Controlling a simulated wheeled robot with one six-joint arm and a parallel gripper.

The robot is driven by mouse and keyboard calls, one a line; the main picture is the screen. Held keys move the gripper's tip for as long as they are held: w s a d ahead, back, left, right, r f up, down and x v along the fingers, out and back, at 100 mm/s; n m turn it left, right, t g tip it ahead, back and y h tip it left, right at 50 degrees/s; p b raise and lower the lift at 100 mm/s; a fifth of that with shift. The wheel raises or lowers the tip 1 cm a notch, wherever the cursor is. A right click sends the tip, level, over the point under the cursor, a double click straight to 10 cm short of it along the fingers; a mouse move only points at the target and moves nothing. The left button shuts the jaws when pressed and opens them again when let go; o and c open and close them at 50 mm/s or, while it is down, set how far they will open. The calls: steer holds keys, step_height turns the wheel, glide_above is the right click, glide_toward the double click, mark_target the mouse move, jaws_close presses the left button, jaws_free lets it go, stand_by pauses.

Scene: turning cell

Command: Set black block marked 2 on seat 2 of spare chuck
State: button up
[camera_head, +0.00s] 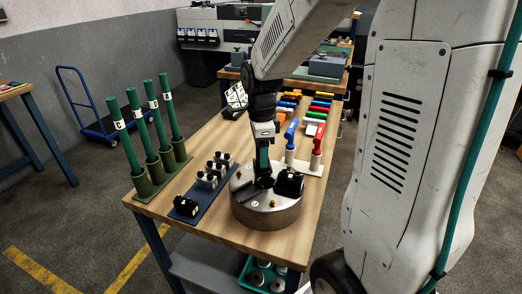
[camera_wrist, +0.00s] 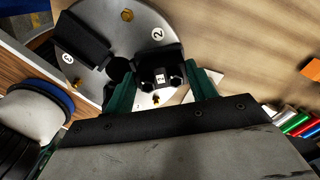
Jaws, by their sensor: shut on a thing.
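My gripper (camera_head: 263,178) points down over the round steel spare chuck (camera_head: 262,218). In the wrist view its green fingers (camera_wrist: 162,90) are shut on a black block (camera_wrist: 172,61) with a small white mark that I cannot read for sure. The held block is right beside the chuck's label 2 (camera_wrist: 157,34). I cannot tell whether it touches the seat or is slightly above. In the wrist view a black block (camera_wrist: 82,38) lies by label 3 (camera_wrist: 68,58).
A dark tray (camera_head: 203,198) left of the chuck carries a black block (camera_head: 185,206) and several grey-and-black pieces. Green upright tubes (camera_head: 155,113) stand at the left table edge. A white board with red and blue handled tools (camera_head: 292,140) lies behind right.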

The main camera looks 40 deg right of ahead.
steer(key=o, duration=1.4)
step_height(320, 180, up, 8)
steer(key=shift+f, duration=0.15)
steer(key=shift+s+n, duration=0.1)
steer(key=shift+n, duration=0.7)
steer(key=s+n, duration=0.1)
steer(key=n, duration=0.2)
steer(key=s+n, duration=0.1)
steer(key=shift+s+a+f+n+g, duration=0.3)
steer(key=shift+a+f+n+g, duration=0.1)
steer(key=s+a+r+n, duration=0.1)
steer(key=s+a+n, duration=0.2)
steer(key=s+n, duration=0.2)
steer(key=s+a+r+n+t, duration=0.1)
steer(key=s+a+n, duration=0.1)
steer(key=s+n, duration=0.4)
steer(key=s+a+r+n+t, duration=0.1)
steer(key=s+a+n, duration=0.2)
steer(key=s+n, duration=0.3)
steer(key=shift+s+a+r, duration=0.35)
steer(key=shift+s, duration=0.2)
